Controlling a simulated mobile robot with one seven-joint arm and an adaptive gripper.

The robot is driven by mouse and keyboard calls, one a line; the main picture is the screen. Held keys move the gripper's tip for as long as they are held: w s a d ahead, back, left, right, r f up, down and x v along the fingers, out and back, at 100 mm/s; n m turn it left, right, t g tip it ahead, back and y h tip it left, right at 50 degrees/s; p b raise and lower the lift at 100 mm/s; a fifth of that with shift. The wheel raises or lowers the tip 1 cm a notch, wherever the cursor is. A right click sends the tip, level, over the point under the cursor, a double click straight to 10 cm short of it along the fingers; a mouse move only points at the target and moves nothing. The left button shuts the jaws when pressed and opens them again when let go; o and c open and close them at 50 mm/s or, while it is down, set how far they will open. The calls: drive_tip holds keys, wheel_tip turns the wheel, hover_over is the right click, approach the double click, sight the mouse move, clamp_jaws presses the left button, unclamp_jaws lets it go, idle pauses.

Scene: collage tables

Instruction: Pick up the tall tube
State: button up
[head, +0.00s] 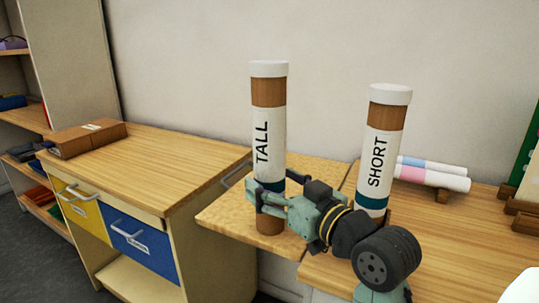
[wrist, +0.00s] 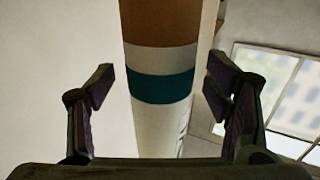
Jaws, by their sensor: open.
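The tall tube (head: 268,130) is a brown cylinder with a white cap, a white label reading TALL and a teal band. It stands upright on the wooden table left of the tube labelled SHORT (head: 381,150). My gripper (head: 270,191) is at its lower part, near the teal band. In the wrist view the tall tube (wrist: 161,85) runs between the two open fingers of my gripper (wrist: 158,88), with a gap on each side. Neither finger touches it there. My arm hides part of the short tube's base and the tall tube's lower right side.
White, blue and pink rolls (head: 432,173) lie at the back right. A wooden cabinet (head: 150,165) with yellow and blue drawers stands left, with a brown box (head: 88,138) on top. Shelves line the far left. The tall tube's table (head: 225,215) has a free front-left corner.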

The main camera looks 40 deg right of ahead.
drive_tip(key=shift+w, duration=0.9)
drive_tip(key=c, duration=1.3)
drive_tip(key=shift+r, duration=0.1)
drive_tip(key=shift+c, duration=0.2)
